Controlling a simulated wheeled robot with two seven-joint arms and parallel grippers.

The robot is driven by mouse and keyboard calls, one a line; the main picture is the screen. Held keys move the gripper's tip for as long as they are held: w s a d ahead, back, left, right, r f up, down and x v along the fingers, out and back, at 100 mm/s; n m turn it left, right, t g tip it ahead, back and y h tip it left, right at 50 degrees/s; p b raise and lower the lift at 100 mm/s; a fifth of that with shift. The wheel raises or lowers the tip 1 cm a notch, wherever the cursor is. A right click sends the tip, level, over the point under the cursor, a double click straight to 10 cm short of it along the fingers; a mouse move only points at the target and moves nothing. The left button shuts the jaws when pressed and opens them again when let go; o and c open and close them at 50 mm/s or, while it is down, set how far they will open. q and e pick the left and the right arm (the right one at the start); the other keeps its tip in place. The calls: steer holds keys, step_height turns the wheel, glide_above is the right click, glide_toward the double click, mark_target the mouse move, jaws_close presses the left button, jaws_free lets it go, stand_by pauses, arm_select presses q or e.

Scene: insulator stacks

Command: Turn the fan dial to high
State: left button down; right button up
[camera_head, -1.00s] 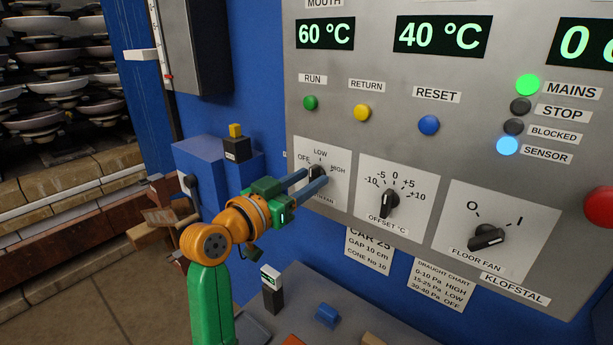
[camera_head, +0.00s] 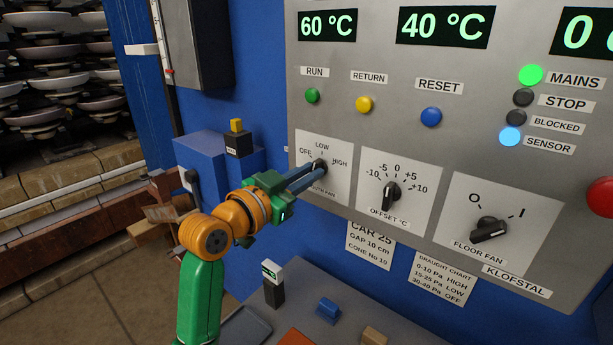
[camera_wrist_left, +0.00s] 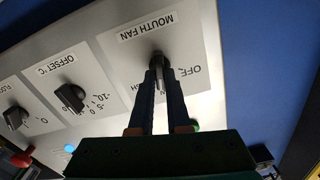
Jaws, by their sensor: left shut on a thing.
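The mouth fan dial (camera_head: 321,164) is a black knob on a white plate marked OFF, LOW and HIGH, at the lower left of the grey panel. My left gripper (camera_head: 318,172) reaches it from the left, its two blue-grey fingers shut on the knob. In the left wrist view the dial (camera_wrist_left: 157,55) sits between the fingertips (camera_wrist_left: 160,66), and the plate's lettering is upside down. The fingers hide part of the knob and of the LOW and HIGH labels there, so I cannot tell its exact setting. My right gripper is not in view.
The offset dial (camera_head: 391,193) and the floor fan dial (camera_head: 489,230) are to the right on the same panel. Run (camera_head: 312,95), return (camera_head: 364,104) and reset (camera_head: 431,116) buttons are above. A blue box (camera_head: 199,158) stands left, behind my arm.

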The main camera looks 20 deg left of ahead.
arm_select(q)
steer(key=shift+d+f+m+p, duration=0.1)
steer(key=shift+m+p, duration=0.45)
steer(key=shift+m, duration=4.05)
steer(key=c, duration=0.9)
jaws_free()
steer(key=b+v, duration=0.3)
steer(key=v, duration=0.4)
